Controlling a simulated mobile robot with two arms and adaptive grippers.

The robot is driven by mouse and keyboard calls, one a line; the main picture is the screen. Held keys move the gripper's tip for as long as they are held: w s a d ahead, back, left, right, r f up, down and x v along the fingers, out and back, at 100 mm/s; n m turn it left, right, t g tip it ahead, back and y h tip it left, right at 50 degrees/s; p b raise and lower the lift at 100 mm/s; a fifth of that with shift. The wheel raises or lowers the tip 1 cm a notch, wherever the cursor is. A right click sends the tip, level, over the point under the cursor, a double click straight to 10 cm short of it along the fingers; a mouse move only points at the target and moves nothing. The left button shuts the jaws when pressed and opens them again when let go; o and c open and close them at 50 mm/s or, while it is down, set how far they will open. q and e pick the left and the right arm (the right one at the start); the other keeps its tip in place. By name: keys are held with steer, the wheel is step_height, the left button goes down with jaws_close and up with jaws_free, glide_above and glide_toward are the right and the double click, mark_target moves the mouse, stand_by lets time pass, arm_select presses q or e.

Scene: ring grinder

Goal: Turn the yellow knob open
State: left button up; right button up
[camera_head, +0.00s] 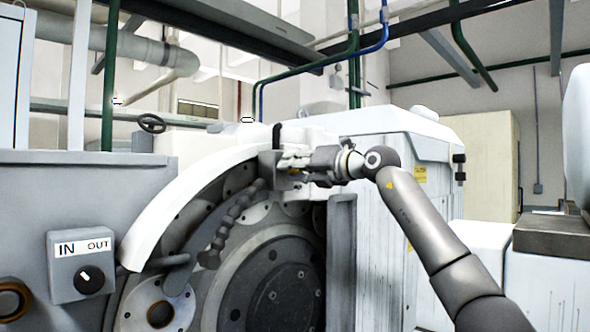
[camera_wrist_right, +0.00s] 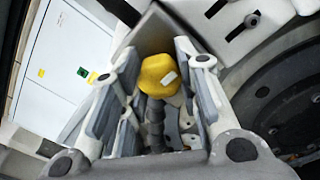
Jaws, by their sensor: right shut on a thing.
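The yellow knob (camera_wrist_right: 158,74) shows in the right wrist view, on top of a dark segmented hose, with a small pale mark on its face. My right gripper (camera_head: 286,162) reaches in from the right in the head view, up to a grey bracket at the top of the grinder's round housing. In the wrist view its two fingers stand on either side of the knob, and it is shut on the knob. My left gripper is not in view.
A white curved guard (camera_head: 190,190) arches over the large dark wheel (camera_head: 283,285). The segmented hose (camera_head: 232,222) hangs below the bracket. A grey IN/OUT switch box (camera_head: 80,265) is at the lower left. A white machine cabinet (camera_head: 375,225) stands behind my right arm.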

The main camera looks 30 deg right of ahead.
steer(key=shift+r+m+b, duration=0.1)
steer(key=shift+m+b, duration=0.2)
steer(key=shift+m, duration=1.7)
steer(key=o, duration=1)
steer(key=shift+d, duration=0.1)
steer(key=shift+o, duration=0.2)
steer(key=v, duration=1.2)
